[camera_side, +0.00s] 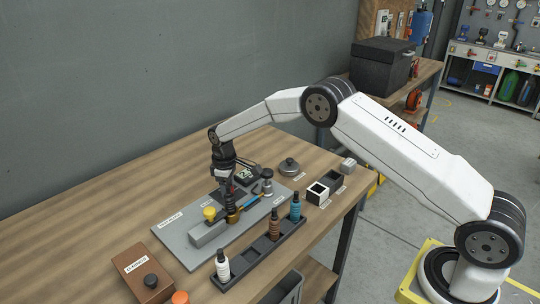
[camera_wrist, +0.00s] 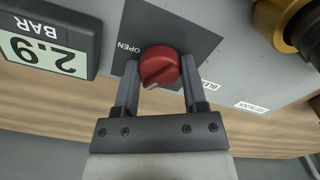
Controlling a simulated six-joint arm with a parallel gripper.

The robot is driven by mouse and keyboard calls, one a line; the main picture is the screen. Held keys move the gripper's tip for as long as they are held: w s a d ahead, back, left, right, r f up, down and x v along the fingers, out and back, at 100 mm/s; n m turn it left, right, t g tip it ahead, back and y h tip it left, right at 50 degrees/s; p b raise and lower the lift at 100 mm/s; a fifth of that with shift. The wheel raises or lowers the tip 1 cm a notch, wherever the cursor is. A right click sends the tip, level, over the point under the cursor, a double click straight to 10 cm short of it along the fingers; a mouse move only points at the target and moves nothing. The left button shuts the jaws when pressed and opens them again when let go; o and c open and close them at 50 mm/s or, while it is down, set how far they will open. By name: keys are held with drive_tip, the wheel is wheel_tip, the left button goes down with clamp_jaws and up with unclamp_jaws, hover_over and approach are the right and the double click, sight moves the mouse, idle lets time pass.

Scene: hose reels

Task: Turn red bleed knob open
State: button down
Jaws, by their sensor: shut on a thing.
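The red bleed knob (camera_wrist: 160,67) sits on a dark square plate (camera_wrist: 190,28) marked OPEN on one side, with a partly hidden label on the other. My gripper (camera_wrist: 160,80) has one finger on each side of the knob and is shut on it. A pale pointer mark on the knob's face points toward the lower left in the wrist view. In the side view my gripper (camera_side: 226,185) reaches down to the grey panel (camera_side: 180,245), and the knob is mostly hidden there. A gauge (camera_wrist: 45,45) beside the knob reads 2.9 BAR.
A brass fitting (camera_wrist: 285,20) stands close to the knob. On the panel is a yellow cap (camera_side: 210,213). A dark rack (camera_side: 240,265) with several bottles lies in front, and a brown box (camera_side: 146,275) stands at the front left. Bare wood lies behind the panel.

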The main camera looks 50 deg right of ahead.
drive_tip(key=m, duration=0.4)
drive_tip(key=shift+m, duration=0.3)
drive_tip(key=m, duration=0.3)
drive_tip(key=shift+m, duration=0.4)
drive_tip(key=shift+c, duration=0.7)
unclamp_jaws()
drive_tip(key=shift+r, duration=3.95)
